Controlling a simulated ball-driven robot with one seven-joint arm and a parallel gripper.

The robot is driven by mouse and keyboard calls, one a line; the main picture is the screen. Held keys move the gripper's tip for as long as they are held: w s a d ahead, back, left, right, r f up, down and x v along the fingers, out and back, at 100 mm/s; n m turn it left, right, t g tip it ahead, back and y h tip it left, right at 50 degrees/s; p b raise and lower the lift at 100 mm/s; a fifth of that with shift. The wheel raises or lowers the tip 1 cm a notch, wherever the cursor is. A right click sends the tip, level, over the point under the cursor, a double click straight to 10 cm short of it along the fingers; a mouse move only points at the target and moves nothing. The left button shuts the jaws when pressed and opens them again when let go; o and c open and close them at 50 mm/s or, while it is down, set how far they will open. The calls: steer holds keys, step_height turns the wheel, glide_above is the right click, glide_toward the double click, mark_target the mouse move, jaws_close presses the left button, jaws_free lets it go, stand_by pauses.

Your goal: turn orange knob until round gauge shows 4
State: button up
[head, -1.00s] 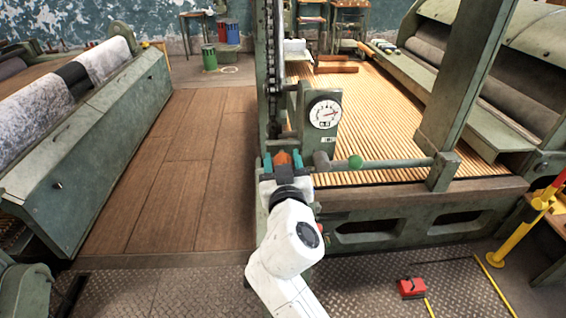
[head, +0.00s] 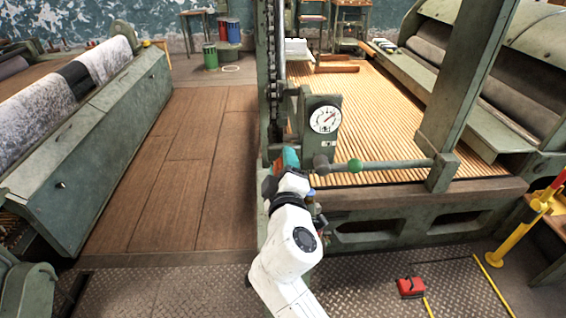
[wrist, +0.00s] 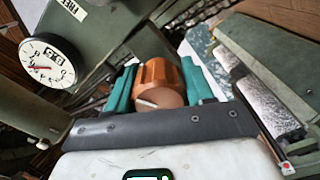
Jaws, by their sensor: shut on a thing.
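The orange knob (wrist: 158,84) sits between the two teal fingers of my gripper (wrist: 160,88) in the wrist view, and a pale mark shows on its face. My gripper is shut on it. In the head view the gripper (head: 288,160) is at the machine's post, rolled over, and its body and fingers hide most of the knob. The round gauge (head: 325,119) has a white face and is on a green plate just right of and above the gripper. Its red needle points up and right in the head view. The gauge also shows tilted in the wrist view (wrist: 48,62); its numbers are too small to read surely.
A slatted wooden apron (head: 385,110) lies beyond. A red box (head: 411,287) is on the metal floor.

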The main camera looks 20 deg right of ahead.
steer(key=n+p, duration=0.2)
steer(key=n, duration=0.4)
steer(key=shift+a+n+p, duration=0.1)
steer(key=shift+n+p, duration=0.2)
steer(key=shift+p, duration=0.05)
steer(key=n+p, duration=0.1)
steer(key=n, duration=0.2)
steer(key=shift+f+n+p, duration=0.2)
steer(key=shift+n+p, duration=0.6)
steer(key=shift+n, duration=0.7)
steer(key=o, duration=1)
steer(key=b+v, duration=0.1)
steer(key=v, duration=0.9)
steer(key=shift+s, duration=0.4)
steer(key=shift+a, duration=0.1)
